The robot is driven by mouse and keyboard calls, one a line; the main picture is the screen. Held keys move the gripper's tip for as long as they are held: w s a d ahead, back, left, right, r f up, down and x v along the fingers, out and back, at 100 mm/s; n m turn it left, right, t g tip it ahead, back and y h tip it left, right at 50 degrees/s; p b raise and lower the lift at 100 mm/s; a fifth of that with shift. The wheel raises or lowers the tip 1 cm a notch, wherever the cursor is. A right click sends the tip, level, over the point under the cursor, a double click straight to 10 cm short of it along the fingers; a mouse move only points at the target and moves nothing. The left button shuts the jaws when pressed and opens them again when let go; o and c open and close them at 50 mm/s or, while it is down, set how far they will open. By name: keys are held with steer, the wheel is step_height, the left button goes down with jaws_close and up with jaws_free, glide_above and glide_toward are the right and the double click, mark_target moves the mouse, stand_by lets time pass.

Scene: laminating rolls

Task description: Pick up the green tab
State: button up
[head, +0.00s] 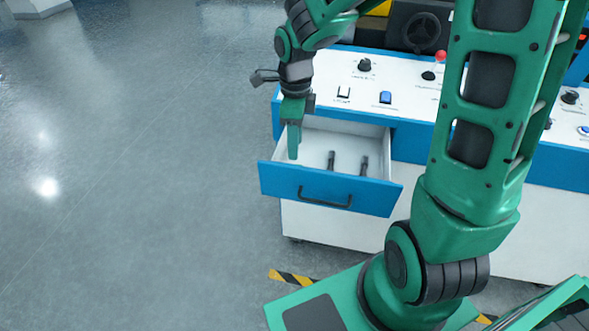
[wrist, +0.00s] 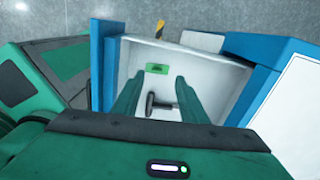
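The green tab (wrist: 157,68) is a small flat green piece with a dark mark, lying on the white floor of the open drawer near one end wall. It does not show in the head view, where the gripper and drawer front cover that area. My gripper (head: 293,148) points down into the left end of the drawer. In the wrist view my gripper (wrist: 160,80) has its two green fingers spread apart, with nothing held. The tab shows just beyond the fingertips, roughly centred between them. I cannot tell the height of the fingertips above it.
The open drawer (head: 385,196) has a blue front and a black handle (head: 325,198). Black tools (head: 331,160) (head: 364,165) lie inside; a black piece (wrist: 160,103) shows between my fingers. The console (head: 410,80) with knobs and buttons stands behind. Open floor lies left.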

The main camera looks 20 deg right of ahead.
steer(key=shift+s+d+f, duration=0.1)
steer(key=shift+s+f, duration=0.05)
steer(key=shift+f, duration=1.6)
steer(key=shift+s+d+f, duration=0.1)
steer(key=shift+s+f, duration=0.05)
steer(key=shift+f, duration=1.55)
jaws_close()
